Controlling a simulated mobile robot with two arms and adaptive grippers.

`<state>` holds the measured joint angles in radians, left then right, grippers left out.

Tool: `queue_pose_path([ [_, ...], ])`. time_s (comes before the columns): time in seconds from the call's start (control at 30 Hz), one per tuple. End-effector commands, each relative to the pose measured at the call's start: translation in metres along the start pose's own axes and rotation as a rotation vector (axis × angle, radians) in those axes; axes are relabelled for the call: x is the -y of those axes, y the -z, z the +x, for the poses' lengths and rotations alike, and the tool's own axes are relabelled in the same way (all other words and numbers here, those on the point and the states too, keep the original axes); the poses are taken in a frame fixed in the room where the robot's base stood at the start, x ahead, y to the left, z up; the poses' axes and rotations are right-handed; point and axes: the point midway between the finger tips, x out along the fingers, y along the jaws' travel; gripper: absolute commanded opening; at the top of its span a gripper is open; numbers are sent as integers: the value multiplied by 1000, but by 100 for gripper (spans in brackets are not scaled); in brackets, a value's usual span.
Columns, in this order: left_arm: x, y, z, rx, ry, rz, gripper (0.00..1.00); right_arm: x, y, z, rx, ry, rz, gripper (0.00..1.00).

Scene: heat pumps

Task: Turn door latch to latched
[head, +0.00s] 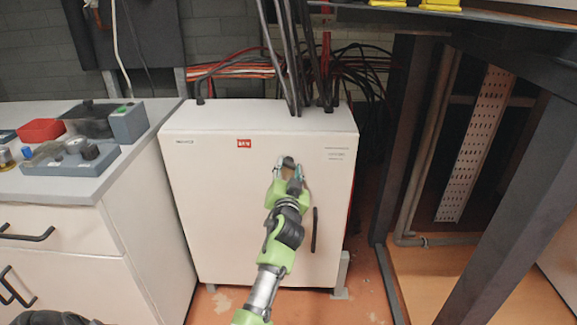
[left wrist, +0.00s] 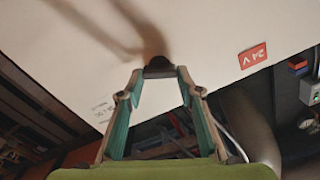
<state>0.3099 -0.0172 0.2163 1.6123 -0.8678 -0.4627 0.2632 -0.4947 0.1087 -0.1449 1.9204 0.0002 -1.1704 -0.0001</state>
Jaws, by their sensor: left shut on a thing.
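A white cabinet (head: 215,165) with a red label stands in the middle of the head view, its door shut as far as I can see. The dark door latch (head: 288,161) is on the upper part of the door, largely hidden by my left gripper (head: 288,172). In the left wrist view the latch (left wrist: 158,66) is a small dark knob against the pale door. My left gripper (left wrist: 159,73) has its fingertips closed on it, one at each side. I cannot tell which way the latch is turned. My right gripper is not in view.
A black door handle (head: 314,230) is below and right of the latch. A grey-topped counter (head: 75,185) with instruments stands close at the left. Dark cables (head: 285,60) rise from the cabinet's top. A dark metal frame (head: 395,140) stands at the right.

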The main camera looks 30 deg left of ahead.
Motion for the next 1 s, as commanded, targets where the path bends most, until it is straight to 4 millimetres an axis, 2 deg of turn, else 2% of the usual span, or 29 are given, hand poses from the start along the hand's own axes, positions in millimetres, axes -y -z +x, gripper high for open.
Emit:
queue_pose_path([
  [0.6, -1, 0, 0, 1, 1, 592, 12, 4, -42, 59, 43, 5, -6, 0],
  [1.0, -3, -1, 0, 0, 0, 928, 12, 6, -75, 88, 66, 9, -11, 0],
])
